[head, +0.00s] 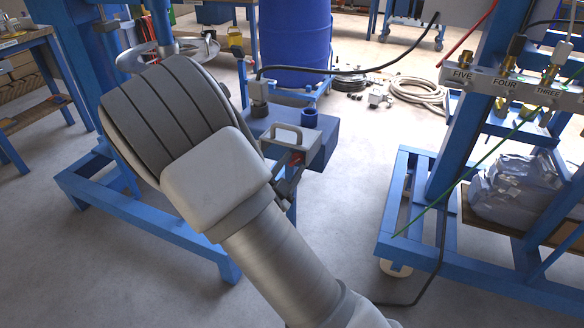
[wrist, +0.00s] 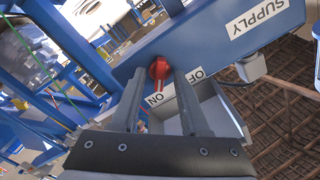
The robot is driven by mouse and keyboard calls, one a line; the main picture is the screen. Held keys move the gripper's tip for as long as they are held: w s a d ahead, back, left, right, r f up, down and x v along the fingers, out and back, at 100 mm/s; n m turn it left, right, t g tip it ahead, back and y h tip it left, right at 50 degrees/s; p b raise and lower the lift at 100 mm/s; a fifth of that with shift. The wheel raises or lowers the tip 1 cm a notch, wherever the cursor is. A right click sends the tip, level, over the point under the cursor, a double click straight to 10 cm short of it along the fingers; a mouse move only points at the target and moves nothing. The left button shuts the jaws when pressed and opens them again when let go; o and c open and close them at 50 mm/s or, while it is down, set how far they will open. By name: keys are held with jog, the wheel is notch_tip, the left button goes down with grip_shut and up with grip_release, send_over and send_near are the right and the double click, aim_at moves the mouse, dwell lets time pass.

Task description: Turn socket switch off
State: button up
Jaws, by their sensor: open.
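The red socket switch (wrist: 159,69) shows in the wrist view on a blue panel (wrist: 215,48). An ON label (wrist: 158,95) lies just below it and an OFF label (wrist: 197,75) to its right. The switch's narrow lower part points toward ON. My gripper (wrist: 161,75) is open, with one finger on each side of the switch in the picture. I cannot tell whether either finger touches it. In the head view, my gripper (head: 289,184) is mostly hidden behind my arm, close to the grey socket box (head: 302,146).
A SUPPLY label (wrist: 257,14) is on the panel. In the head view, a black cable (head: 350,71) runs from a plug at the blue machine. A blue drum (head: 294,40) stands behind. A blue frame (head: 410,215) stands at right, with clear floor between.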

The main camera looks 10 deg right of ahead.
jog(key=shift+w+d, duration=0.15)
jog(key=shift+c, duration=0.3)
grip_shut()
